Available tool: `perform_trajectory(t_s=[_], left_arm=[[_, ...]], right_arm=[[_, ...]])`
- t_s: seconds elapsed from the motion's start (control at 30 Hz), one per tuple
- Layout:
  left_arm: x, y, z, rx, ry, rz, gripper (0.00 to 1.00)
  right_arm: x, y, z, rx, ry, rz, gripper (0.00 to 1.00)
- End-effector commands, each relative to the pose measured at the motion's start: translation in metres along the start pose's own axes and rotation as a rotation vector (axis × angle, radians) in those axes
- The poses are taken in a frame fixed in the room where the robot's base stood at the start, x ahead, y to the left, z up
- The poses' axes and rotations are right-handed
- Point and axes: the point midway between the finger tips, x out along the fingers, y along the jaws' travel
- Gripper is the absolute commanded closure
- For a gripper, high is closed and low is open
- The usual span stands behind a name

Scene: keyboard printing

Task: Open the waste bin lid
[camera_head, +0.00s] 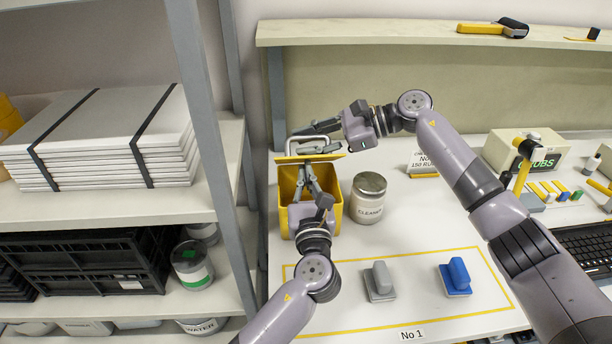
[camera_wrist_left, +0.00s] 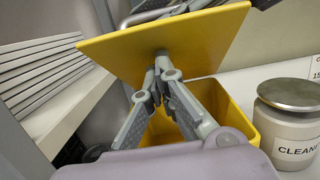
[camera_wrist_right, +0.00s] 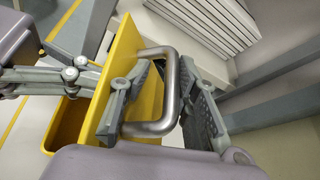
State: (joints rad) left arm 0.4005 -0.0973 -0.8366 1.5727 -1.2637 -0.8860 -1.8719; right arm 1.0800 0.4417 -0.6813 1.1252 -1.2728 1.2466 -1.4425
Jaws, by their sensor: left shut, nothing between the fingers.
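The yellow waste bin (camera_head: 334,213) stands on the table, with its flat yellow lid (camera_head: 322,158) raised and tilted above the opening. The lid's underside fills the upper left wrist view (camera_wrist_left: 165,45). A grey metal handle (camera_wrist_right: 172,90) is on the lid's outer side. My left gripper (camera_head: 305,166) is shut and empty, its tips at the lid's underside over the bin. My right gripper (camera_wrist_right: 160,72) has its fingers apart on either side of the handle bar; a gap shows between one finger and the bar.
A lidded cleaner jar (camera_head: 368,198) stands just right of the bin. A grey shelf post (camera_head: 205,120) rises to the left. A grey block (camera_head: 379,283) and a blue block (camera_head: 455,278) lie in the yellow-outlined area in front.

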Motion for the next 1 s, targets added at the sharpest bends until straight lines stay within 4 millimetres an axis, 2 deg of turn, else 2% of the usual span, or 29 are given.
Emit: perform_trajectory(t_s=[0.03, 0.23, 0.6, 0.7, 0.87, 1.0], left_arm=[[0.001, 0.0, 0.007, -0.003, -0.014, 0.0, 1.0], [0.001, 0.0, 0.007, -0.004, -0.014, 0.0, 1.0], [0.001, 0.0, 0.005, -0.003, -0.01, 0.0, 1.0], [0.0, -0.001, 0.004, -0.002, -0.008, -0.001, 1.0], [0.0, -0.001, 0.003, -0.002, -0.006, -0.001, 1.0], [0.0, -0.001, 0.002, -0.001, -0.005, -0.001, 1.0]], right_arm=[[0.002, 0.003, -0.005, 0.004, 0.007, 0.008, 0.69], [-0.011, 0.002, -0.006, 0.005, 0.01, 0.005, 0.69], [-0.088, 0.0, -0.003, 0.003, 0.006, 0.0, 0.69], [-0.103, 0.0, -0.003, 0.003, 0.004, 0.0, 0.69], [-0.118, 0.0, -0.002, 0.003, -0.001, 0.0, 0.69], [-0.126, -0.005, 0.009, 0.013, -0.062, -0.031, 0.69]])
